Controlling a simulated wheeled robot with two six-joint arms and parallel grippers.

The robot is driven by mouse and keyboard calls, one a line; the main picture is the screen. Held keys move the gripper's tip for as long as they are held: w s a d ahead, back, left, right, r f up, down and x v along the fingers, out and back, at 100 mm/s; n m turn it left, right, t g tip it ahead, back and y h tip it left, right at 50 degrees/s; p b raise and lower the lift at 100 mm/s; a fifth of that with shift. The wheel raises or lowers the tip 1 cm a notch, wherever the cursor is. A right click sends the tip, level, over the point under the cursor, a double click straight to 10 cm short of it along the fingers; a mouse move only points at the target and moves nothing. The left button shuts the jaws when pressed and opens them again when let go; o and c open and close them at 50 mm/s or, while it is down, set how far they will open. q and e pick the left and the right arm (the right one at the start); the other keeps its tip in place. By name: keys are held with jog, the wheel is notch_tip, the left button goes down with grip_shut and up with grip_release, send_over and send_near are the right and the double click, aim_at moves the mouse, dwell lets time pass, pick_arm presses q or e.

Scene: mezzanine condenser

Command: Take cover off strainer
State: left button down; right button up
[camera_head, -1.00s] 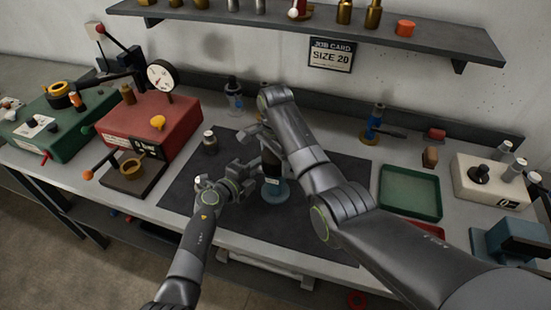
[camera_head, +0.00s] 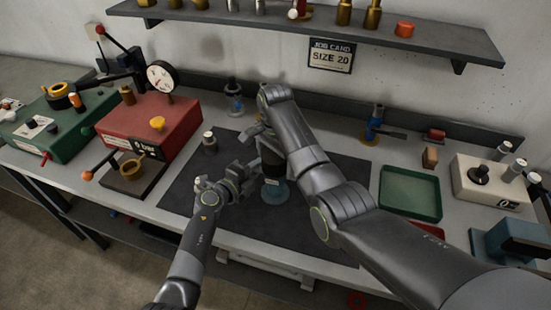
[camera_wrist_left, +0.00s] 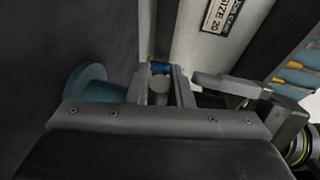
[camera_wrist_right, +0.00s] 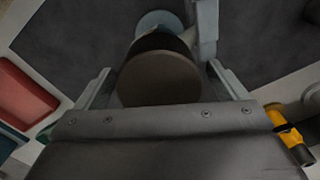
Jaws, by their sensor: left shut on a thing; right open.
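The strainer stands on the dark mat (camera_head: 215,205), with a round blue base (camera_head: 274,193) and a dark upper part (camera_head: 271,160). Its dark round cover (camera_wrist_right: 158,78) with a brownish flat top shows in the right wrist view. My right gripper (camera_head: 268,145) is above it, open, with one finger on each side of the cover. My right arm hides part of the strainer.
A red gauge box (camera_head: 150,128) and a small brass cup (camera_head: 132,168) stand left. A small dark fitting (camera_head: 210,143) is on the mat. A green tray (camera_head: 410,193) lies right, beside a white block (camera_head: 492,180). A shelf (camera_head: 310,31) runs above.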

pick_arm(q)
jog(key=shift+f, duration=0.2)
pick_arm(e)
notch_tip(320, 180, up, 4)
jog(key=shift+r, duration=0.15)
jog(key=shift+c, duration=0.3)
notch_tip(320, 180, up, 3)
jog(key=shift+n, duration=0.4)
jog(key=shift+f, duration=3.95)
jog(key=c, duration=0.9)
jog(key=o, duration=1)
jog(key=shift+c, duration=0.2)
jog(key=shift+r, duration=0.1)
